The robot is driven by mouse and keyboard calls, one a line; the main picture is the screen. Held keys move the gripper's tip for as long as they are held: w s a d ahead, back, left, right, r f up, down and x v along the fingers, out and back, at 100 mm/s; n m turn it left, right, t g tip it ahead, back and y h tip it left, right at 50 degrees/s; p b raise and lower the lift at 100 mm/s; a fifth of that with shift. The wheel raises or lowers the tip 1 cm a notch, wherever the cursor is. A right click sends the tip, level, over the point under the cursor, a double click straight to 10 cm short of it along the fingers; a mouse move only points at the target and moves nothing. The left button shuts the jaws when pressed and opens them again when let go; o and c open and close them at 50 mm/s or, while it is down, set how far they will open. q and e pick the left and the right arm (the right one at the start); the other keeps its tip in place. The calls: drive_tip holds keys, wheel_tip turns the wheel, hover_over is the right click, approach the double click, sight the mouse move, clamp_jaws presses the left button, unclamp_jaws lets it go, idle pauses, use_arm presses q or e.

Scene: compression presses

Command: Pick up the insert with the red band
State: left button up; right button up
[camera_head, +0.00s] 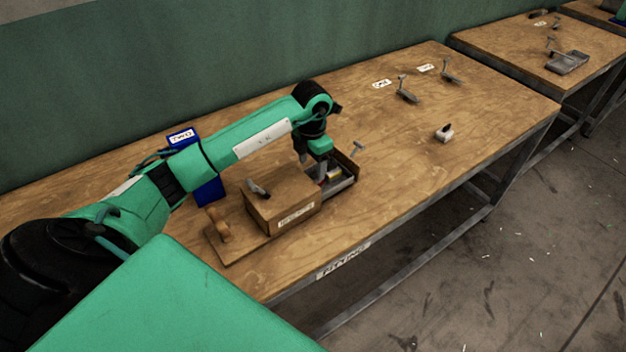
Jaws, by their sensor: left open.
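My left gripper (323,172) points down into a small grey tray (345,184) on the wooden bench. The gripper and wrist hide part of the tray. My right gripper is out of view.
The bench's right half is mostly clear.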

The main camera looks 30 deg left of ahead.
sight(313, 174)
use_arm(q)
drive_tip(key=f, duration=0.1)
drive_tip(key=f+p, duration=0.1)
drive_tip(key=f, duration=0.1)
drive_tip(key=f+p, duration=0.1)
drive_tip(key=f, duration=0.1)
drive_tip(key=shift+s+d+f, duration=0.15)
drive_tip(key=shift+d, duration=0.1)
drive_tip(key=shift+f, duration=0.4)
drive_tip(key=shift+c, duration=0.2)
drive_tip(key=c, duration=1.1)
